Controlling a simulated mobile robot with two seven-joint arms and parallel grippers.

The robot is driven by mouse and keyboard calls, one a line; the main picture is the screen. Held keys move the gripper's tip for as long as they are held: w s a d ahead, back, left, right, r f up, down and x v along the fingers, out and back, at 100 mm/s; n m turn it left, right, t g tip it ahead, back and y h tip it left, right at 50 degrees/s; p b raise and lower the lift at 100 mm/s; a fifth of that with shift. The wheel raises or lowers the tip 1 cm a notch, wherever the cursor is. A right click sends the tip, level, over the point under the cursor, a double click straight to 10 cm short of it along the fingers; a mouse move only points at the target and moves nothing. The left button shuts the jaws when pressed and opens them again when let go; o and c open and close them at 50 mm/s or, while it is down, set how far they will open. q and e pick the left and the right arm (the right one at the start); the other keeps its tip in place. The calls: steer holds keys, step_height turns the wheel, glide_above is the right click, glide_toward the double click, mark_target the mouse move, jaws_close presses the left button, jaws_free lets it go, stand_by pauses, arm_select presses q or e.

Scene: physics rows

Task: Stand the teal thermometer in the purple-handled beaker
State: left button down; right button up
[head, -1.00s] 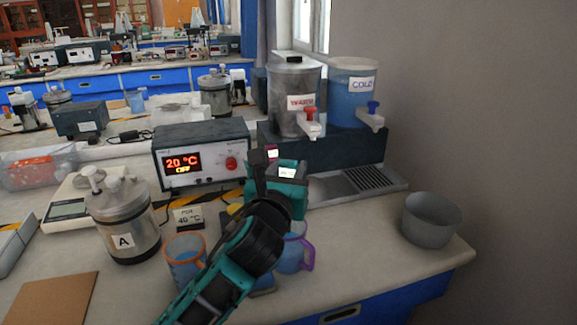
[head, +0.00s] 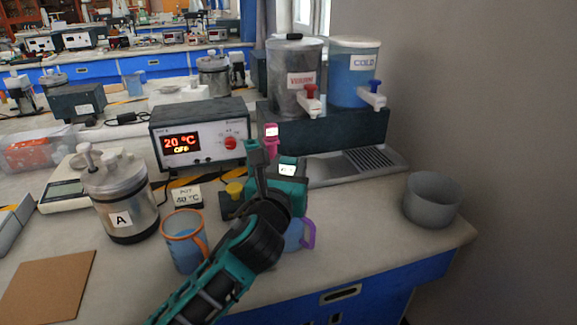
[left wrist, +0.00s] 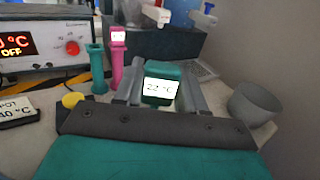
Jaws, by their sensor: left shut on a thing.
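The teal thermometer (head: 289,169) has a lit display, and in the left wrist view (left wrist: 161,86) it reads 22 °C. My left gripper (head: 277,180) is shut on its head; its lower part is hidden. The purple-handled beaker (head: 308,234) stands on the bench just below and right of the gripper in the head view. My arm covers its left part and the gripper its top. I cannot tell whether the thermometer's tip is inside or above it. The beaker is not visible in the left wrist view. My right gripper is not in view.
A pink thermometer (left wrist: 118,38) stands in a pink holder behind the gripper, beside an empty-looking teal holder (left wrist: 95,70). An orange-handled beaker (head: 184,246) and steel pot A (head: 119,213) stand left. A grey bowl (head: 432,202) stands right, near the bench edge.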

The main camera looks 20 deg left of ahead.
arm_select(q)
steer(key=c, duration=0.6)
jaws_free()
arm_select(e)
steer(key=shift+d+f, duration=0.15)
arm_select(q)
steer(key=shift+o, duration=0.2)
steer(key=s, duration=1.3)
steer(key=shift+d+p, duration=0.4)
steer(key=shift+d, duration=0.05)
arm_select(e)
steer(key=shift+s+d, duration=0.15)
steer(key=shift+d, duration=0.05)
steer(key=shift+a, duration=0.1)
